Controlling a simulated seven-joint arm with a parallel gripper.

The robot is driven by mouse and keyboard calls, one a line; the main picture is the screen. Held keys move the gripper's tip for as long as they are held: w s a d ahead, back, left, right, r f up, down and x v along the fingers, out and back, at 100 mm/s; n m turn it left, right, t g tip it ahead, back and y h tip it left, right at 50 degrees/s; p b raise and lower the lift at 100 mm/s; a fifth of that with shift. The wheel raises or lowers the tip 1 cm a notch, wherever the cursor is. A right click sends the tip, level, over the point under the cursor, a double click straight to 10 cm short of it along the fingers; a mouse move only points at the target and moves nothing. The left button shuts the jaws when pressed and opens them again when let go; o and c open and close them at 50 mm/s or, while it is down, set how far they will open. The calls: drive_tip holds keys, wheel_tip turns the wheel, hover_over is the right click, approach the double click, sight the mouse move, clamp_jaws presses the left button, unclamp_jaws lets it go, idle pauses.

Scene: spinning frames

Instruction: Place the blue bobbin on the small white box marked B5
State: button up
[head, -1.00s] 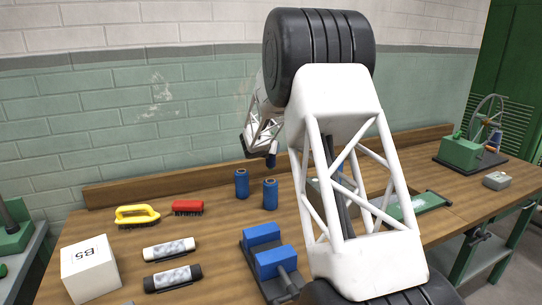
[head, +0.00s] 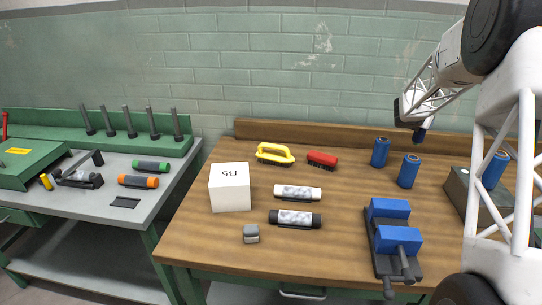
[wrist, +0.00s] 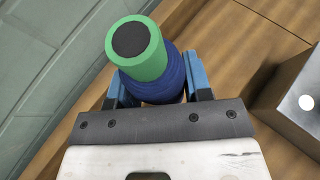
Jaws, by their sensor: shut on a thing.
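My gripper (wrist: 157,88) is shut on the blue bobbin (wrist: 160,82). In the wrist view the bobbin has dark blue winding and a green end with a dark centre, and sits between the two blue fingers. In the head view my gripper (head: 421,128) is small, at the right above the back of the wooden bench. The held bobbin (head: 420,136) shows there only as a small dark blue piece. The white box marked B5 (head: 230,188) stands at the bench's left end, well left of my gripper. Its top looks bare apart from the marking.
Near the box are a yellow-handled brush (head: 275,154), a red brush (head: 322,160), a white tube (head: 297,192), a black tube (head: 294,218) and a small grey block (head: 251,233). Blue cylinders (head: 380,152) and a blue vise (head: 392,235) stand to the right.

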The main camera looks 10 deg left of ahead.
drive_tip(key=r, duration=1.1)
drive_tip(key=shift+a+r, duration=0.2)
drive_tip(key=shift+a, duration=0.15)
drive_tip(key=s+a, duration=0.4)
drive_tip(key=a, duration=0.7)
drive_tip(key=s+a, duration=0.3)
drive_tip(key=a, duration=0.8)
drive_tip(key=s+a, duration=0.4)
drive_tip(key=a, duration=0.7)
drive_tip(key=s+a+n+t+y, duration=0.1)
drive_tip(key=s+a, duration=1.2)
drive_tip(key=s, duration=0.3)
drive_tip(key=s+a, duration=1.3)
drive_tip(key=s, duration=0.4)
drive_tip(key=f, duration=0.5)
drive_tip(key=shift+w, duration=0.2)
